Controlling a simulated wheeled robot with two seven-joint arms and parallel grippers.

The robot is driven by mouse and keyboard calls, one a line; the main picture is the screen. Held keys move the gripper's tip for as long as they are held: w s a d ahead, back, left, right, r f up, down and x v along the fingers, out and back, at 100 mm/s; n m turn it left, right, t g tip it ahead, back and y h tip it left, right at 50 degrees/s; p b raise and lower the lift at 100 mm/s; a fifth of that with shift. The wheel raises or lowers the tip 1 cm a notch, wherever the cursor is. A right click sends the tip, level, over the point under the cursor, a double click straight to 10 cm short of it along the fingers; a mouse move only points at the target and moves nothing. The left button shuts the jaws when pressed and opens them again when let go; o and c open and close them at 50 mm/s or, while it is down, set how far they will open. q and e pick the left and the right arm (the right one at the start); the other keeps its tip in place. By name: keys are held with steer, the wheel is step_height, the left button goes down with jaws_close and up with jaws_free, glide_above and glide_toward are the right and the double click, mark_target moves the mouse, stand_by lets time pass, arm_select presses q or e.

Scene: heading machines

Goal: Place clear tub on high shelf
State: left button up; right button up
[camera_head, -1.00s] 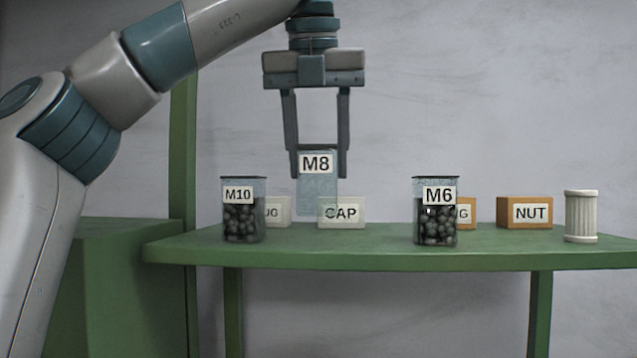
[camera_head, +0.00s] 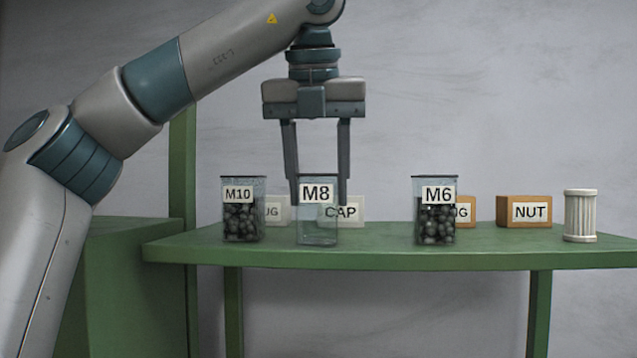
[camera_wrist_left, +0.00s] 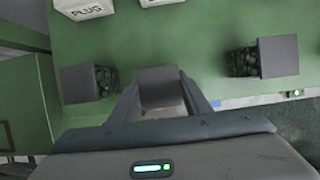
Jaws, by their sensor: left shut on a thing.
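The clear tub (camera_head: 317,228), labelled M8 and looking empty, is upright at the green shelf (camera_head: 385,257), between the M10 tub and the M6 tub. Its base is at the height of the shelf top; whether it touches cannot be told for sure. My left gripper (camera_head: 318,197) points straight down and is shut on the tub's upper part. In the left wrist view the tub's grey top (camera_wrist_left: 158,88) shows between the fingers. My right gripper is not in view.
The M10 tub (camera_head: 243,222) stands close on the left and the M6 tub (camera_head: 436,225) farther right, both with dark contents. Behind are a CAP box (camera_head: 350,213), a partly hidden pale box (camera_head: 277,211) and a NUT box (camera_head: 524,212). A white ribbed cylinder (camera_head: 580,216) stands far right.

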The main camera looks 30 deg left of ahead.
arm_select(q)
steer(key=shift+f, duration=0.15)
steer(key=o, duration=1.3)
steer(key=shift+o, duration=0.2)
steer(key=p+v, duration=0.1)
steer(key=v, duration=1.1)
